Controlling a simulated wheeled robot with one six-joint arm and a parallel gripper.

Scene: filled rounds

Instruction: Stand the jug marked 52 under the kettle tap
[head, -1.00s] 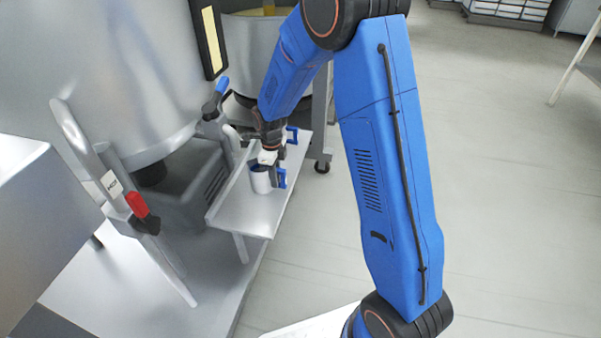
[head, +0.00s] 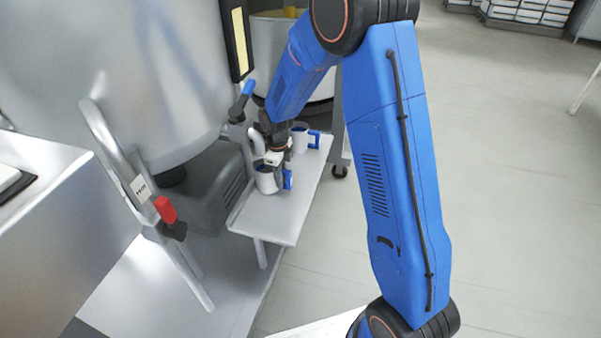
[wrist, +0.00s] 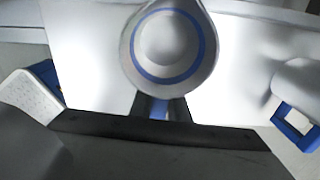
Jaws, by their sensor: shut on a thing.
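My gripper (head: 281,168) is shut on the blue handle of a white jug (head: 265,182). The jug is upright at the tray shelf, close to the kettle tap (head: 256,143), whose pale spout curves down just above it. I cannot tell whether the spout is exactly over its mouth or whether its base touches the shelf. In the wrist view the jug (wrist: 168,48) shows from above, empty-looking with a blue ring inside, its handle between my fingers (wrist: 162,108). No number is legible on it.
The big steel kettle (head: 120,80) is at left. A red-handled lever (head: 165,209) stands in front. Floor at right is clear.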

